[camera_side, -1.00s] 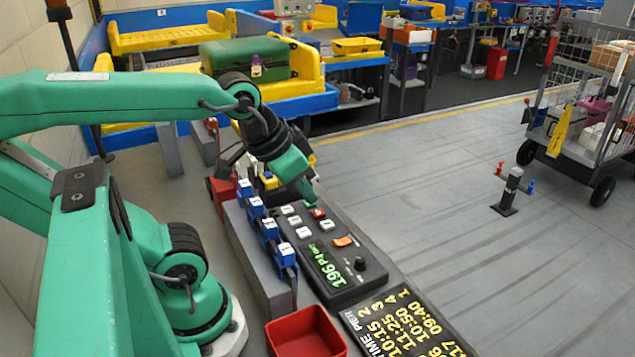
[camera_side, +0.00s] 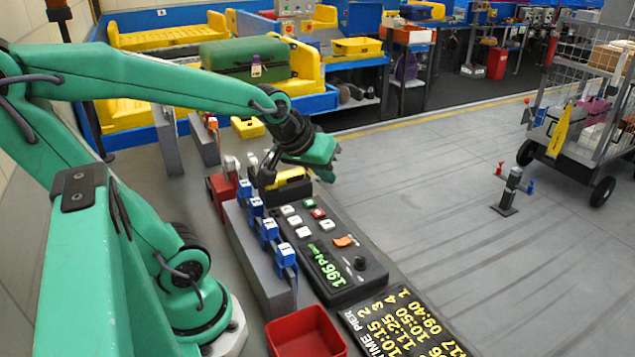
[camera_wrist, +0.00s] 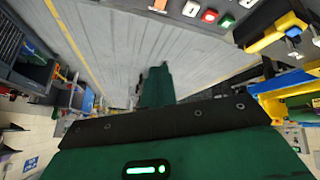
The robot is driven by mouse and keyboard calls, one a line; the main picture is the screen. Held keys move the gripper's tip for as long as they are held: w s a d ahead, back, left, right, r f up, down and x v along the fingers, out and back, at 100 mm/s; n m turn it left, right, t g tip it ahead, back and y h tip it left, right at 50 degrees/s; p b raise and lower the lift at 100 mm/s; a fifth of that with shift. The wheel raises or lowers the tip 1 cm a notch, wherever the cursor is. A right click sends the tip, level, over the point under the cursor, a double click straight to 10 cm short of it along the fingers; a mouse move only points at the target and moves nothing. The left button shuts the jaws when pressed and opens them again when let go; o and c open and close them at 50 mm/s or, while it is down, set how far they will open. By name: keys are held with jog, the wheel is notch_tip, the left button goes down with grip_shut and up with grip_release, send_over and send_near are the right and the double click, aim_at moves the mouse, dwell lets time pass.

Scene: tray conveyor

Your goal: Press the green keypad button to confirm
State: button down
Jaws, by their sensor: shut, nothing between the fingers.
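The black keypad (camera_side: 290,240) lies on the grey work surface in the side view. Its green button (camera_side: 309,203) shows uncovered near the far end, beside a red button (camera_side: 318,213) and several white buttons. The green button also shows at the top of the wrist view (camera_wrist: 227,21), next to the red one. My gripper (camera_side: 330,160) is shut and empty. It is raised beyond the keypad's far end, apart from the buttons, and points to the right. In the wrist view my gripper (camera_wrist: 157,75) points across the open floor.
A grey rack with several blue clips (camera_side: 268,229) stands left of the keypad. A red bin (camera_side: 305,333) and a black timetable board (camera_side: 405,325) lie in front. A yellow object (camera_side: 290,178) sits beneath my gripper.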

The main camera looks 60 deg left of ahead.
jog(key=w+a+f+n+y, duration=0.1)
jog(key=w+a+f+n, duration=0.2)
jog(key=a+n, duration=0.3)
jog(key=n+t+y, duration=0.1)
jog(key=n+y, duration=0.2)
jog(key=n, duration=0.2)
send_over(307, 205)
jog(key=shift+w+f, duration=0.15)
jog(key=shift+f, duration=2.05)
jog(key=shift+f, duration=0.2)
jog(key=shift+f, duration=4.2)
jog(key=shift+f, duration=0.9)
jog(key=shift+r, duration=0.9)
